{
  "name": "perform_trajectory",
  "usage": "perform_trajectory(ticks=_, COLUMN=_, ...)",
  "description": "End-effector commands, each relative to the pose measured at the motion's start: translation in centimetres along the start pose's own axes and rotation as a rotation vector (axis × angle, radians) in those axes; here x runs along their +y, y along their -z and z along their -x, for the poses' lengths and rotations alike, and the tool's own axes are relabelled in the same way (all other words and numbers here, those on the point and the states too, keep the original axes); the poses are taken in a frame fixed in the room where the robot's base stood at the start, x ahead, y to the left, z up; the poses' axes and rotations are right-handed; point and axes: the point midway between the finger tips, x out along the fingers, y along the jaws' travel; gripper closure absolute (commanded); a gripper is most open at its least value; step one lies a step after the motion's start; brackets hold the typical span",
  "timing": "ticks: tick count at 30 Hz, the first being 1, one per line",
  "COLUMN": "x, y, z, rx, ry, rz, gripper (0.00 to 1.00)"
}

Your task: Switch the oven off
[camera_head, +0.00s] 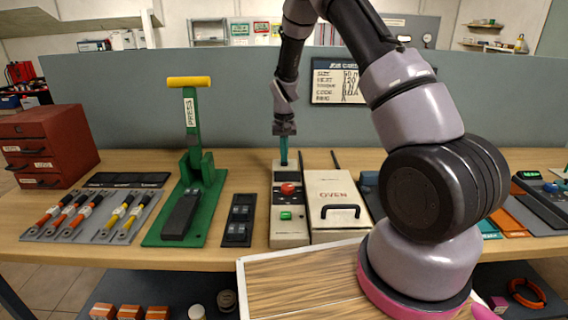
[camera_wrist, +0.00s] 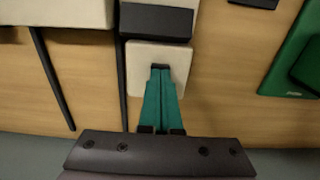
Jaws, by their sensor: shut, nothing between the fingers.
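The oven (camera_head: 326,190) is a cream box with a black handle, lying on the bench; its edge shows at the top left of the wrist view (camera_wrist: 60,12). Beside it on the left is a narrow cream control unit (camera_head: 289,236). It bears a dark panel, a red round button (camera_head: 288,189) and a green lit switch (camera_head: 286,215). My gripper (camera_head: 284,163) points down with its teal fingers together and empty, over the back end of the unit. In the wrist view my gripper (camera_wrist: 160,69) is over the cream back part, behind the dark panel (camera_wrist: 156,22). Contact cannot be told.
A green press (camera_head: 190,160) with a yellow handle stands left, with a small dark switch panel (camera_head: 238,220) between. A red drawer cabinet (camera_head: 45,145) is far left. A grey partition (camera_head: 240,80) with a job card (camera_head: 338,82) stands behind. Thin dark rods lie behind the oven.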

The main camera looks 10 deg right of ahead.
Motion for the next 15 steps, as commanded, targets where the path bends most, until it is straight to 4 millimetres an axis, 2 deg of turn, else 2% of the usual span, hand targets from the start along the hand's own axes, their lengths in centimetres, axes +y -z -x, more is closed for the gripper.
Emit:
perform_trajectory(ticks=5, x=0.0, y=0.0, z=0.0, rx=0.001, ry=0.000, rz=0.000, gripper=1.00)
perform_trajectory(ticks=15, x=0.0, y=0.1, z=2.7, rx=0.002, ry=0.001, rz=0.000, gripper=1.00)
